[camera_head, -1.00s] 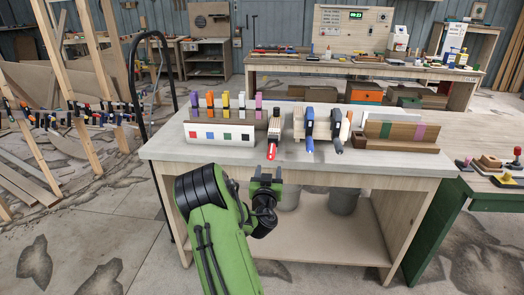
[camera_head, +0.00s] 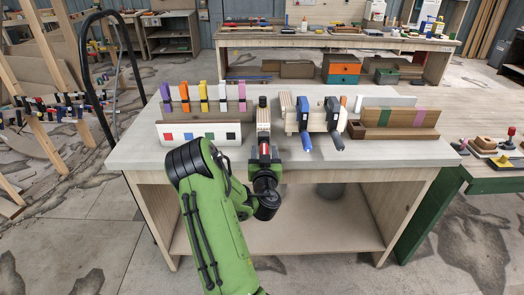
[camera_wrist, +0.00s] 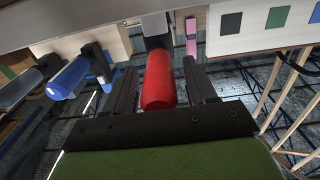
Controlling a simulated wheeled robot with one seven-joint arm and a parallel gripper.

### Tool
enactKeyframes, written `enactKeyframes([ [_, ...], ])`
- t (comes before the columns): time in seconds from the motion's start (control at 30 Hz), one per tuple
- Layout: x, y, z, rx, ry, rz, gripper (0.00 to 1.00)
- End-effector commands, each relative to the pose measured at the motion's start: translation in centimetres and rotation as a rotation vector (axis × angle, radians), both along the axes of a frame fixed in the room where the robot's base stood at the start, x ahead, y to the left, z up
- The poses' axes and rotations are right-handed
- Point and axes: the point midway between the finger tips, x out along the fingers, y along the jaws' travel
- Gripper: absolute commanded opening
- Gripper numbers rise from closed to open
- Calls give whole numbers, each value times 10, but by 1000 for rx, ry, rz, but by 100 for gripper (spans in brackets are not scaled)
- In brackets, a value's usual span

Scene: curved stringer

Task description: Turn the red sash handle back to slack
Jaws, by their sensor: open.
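The red sash handle (camera_wrist: 158,80) lies between the two open fingers of my gripper (camera_wrist: 158,88) in the wrist view, with a gap to each finger. In the head view the red handle (camera_head: 265,149) shows as a small patch at the front of its clamp (camera_head: 264,122), largely hidden by my gripper (camera_head: 265,162). My gripper is at the bench's front edge. The clamp with the blue handle (camera_head: 307,143) is just to the right; its blue handle also shows in the wrist view (camera_wrist: 68,78).
Another dark clamp (camera_head: 333,115) stands further right, then a wooden block with green and purple bands (camera_head: 400,124). A white strip with coloured squares (camera_head: 200,135) lies left, with several coloured clamps (camera_head: 203,95) behind it. The bench's front left (camera_head: 140,158) is clear.

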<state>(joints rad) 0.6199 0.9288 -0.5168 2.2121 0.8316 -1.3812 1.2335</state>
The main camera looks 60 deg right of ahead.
Motion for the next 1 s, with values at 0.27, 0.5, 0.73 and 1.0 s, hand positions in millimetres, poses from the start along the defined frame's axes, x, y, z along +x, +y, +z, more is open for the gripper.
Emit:
enactKeyframes([
  [0.27,0,0,0,0,0,0,21],
  [0.5,1,0,0,-1,3,0,2],
  [0.73,1,0,0,-27,53,1,2],
  [1.0,1,1,0,-111,218,0,2],
])
